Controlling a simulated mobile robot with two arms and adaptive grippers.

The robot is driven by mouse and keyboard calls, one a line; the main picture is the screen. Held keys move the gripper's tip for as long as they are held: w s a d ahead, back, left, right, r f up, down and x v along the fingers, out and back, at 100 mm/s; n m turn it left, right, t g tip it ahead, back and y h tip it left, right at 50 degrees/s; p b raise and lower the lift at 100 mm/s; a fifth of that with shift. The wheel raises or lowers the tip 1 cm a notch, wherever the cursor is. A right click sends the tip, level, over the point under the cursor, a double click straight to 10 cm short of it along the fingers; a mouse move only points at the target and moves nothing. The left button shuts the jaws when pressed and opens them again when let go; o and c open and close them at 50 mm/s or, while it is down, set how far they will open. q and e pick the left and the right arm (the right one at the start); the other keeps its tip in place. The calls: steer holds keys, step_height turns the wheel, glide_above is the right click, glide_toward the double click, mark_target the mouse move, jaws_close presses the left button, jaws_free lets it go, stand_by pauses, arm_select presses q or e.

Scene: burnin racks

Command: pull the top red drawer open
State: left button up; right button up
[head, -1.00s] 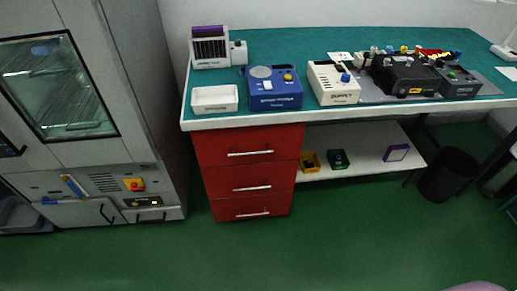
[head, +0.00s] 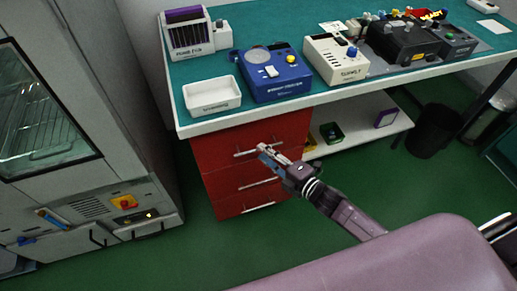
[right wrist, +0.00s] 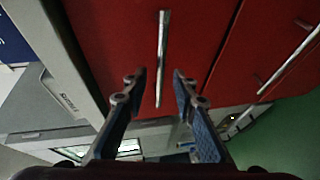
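The top red drawer (head: 222,146) is the highest of three under the left end of the bench. It looks shut. Its silver bar handle (head: 247,152) shows in the head view. My right gripper (head: 264,150) is in front of it, close to the handle's right end. In the right wrist view the fingers of my right gripper (right wrist: 160,78) are spread apart, with the handle (right wrist: 162,60) between them in the picture and no contact visible. Whether the handle lies within the fingers' depth is unclear. My left gripper is not in view.
Two more red drawers with bar handles sit below; the middle handle (head: 259,183) is near. A white tray (head: 212,95) and a blue device (head: 272,74) stand on the bench (head: 290,104). A grey cabinet (head: 120,130) stands left. Green floor is clear in front.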

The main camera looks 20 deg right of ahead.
steer(key=shift+x, duration=1.85)
jaws_close()
